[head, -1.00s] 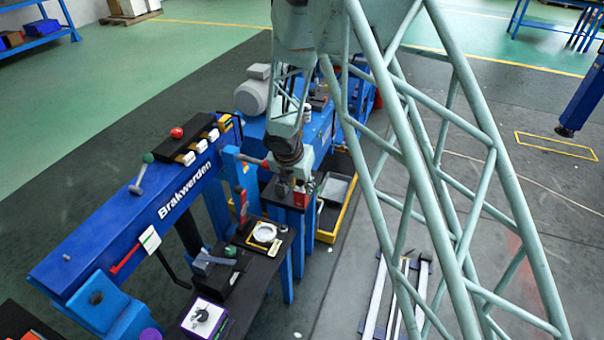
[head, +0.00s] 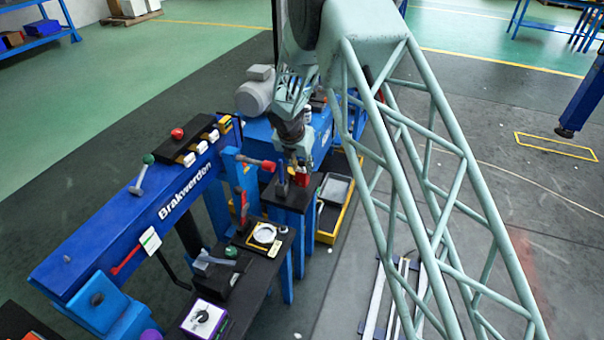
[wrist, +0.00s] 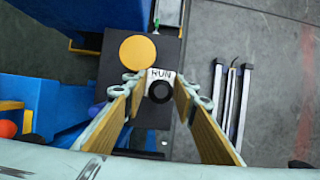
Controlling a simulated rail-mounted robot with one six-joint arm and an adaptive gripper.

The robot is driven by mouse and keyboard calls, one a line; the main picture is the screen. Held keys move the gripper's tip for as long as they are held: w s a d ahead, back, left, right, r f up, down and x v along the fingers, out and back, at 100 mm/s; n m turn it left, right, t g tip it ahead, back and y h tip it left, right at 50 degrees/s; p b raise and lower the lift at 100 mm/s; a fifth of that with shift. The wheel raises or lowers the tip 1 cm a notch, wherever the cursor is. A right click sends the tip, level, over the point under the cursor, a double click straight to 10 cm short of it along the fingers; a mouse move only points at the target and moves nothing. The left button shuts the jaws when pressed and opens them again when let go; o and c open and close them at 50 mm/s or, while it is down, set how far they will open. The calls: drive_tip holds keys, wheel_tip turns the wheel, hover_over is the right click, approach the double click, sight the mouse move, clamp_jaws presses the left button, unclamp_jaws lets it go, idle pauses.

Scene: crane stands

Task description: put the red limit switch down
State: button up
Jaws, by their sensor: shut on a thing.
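My gripper (head: 298,172) is over a black-topped blue stand (head: 289,200) in the head view. A small red body with a little white on it, the red limit switch (head: 301,179), shows at my fingertips. In the wrist view my gripper (wrist: 156,85) has its two yellow-padded fingers either side of a part with a white RUN plate and black knob, seen from above. I take this to be the switch; its red sides are hidden there. I cannot tell whether its underside touches the black top.
A yellow disc (wrist: 137,53) is right beside the RUN plate. A red handle (head: 259,163) stands left of my gripper. A yellow-edged tray (head: 324,238) is on the right. The blue Brakwerden beam (head: 150,225) and a purple dial box (head: 190,330) are to the left and front.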

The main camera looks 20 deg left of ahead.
drive_tip(key=shift+w, duration=0.15)
drive_tip(key=shift+w+a, duration=0.1)
drive_tip(key=shift+w, duration=0.1)
drive_tip(key=shift+f+b, duration=0.75)
drive_tip(key=shift+f, duration=1)
drive_tip(key=shift+f, duration=0.15)
drive_tip(key=o, duration=1.3)
drive_tip(key=shift+p+v, duration=1.4)
drive_tip(key=shift+v, duration=4.75)
